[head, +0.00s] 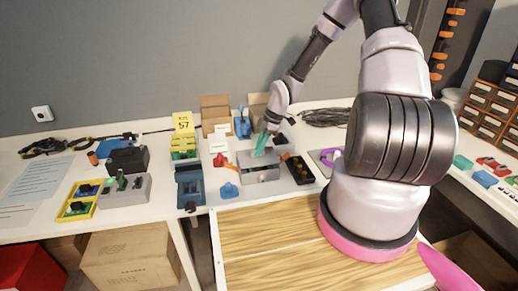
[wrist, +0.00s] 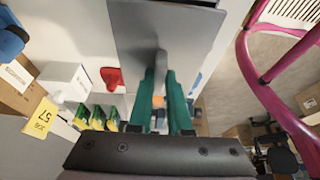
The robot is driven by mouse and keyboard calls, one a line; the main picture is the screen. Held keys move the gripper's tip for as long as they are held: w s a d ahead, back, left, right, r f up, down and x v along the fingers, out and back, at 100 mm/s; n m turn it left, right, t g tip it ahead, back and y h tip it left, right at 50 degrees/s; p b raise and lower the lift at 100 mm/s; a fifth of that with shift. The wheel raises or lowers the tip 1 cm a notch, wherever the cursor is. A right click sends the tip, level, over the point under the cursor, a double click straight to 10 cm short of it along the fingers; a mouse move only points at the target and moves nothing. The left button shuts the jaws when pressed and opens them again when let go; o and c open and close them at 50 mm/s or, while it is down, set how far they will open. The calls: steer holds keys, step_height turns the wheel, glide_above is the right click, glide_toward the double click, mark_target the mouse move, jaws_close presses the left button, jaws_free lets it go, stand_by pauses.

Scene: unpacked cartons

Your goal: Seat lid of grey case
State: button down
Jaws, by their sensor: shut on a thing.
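The grey case (head: 262,176) stands on the white table at mid-picture in the head view, its front face showing. My gripper (head: 260,152) has green fingers and points down over the case. In the wrist view, the fingers of my gripper (wrist: 159,74) are shut on a raised part of a flat grey plate, the lid (wrist: 190,28). The lid spreads out beyond the fingertips. In the head view the lid lies at or close above the case top; whether it touches cannot be told. The fingers hide part of it.
A red part (head: 220,160) and a blue part (head: 229,190) lie left of the case. A dark tray (head: 299,170) stands close to its right. Cartons (head: 214,106) stand behind. A blue holder (head: 189,187) is farther left. Wooden boards (head: 270,240) lie in front.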

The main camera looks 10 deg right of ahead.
steer(key=shift+f, duration=0.3)
steer(key=shift+f, duration=0.75)
steer(key=c, duration=0.8)
jaws_free()
steer(key=shift+r, duration=0.1)
steer(key=v, duration=1)
steer(key=shift+d+r, duration=0.2)
steer(key=shift+r, duration=0.05)
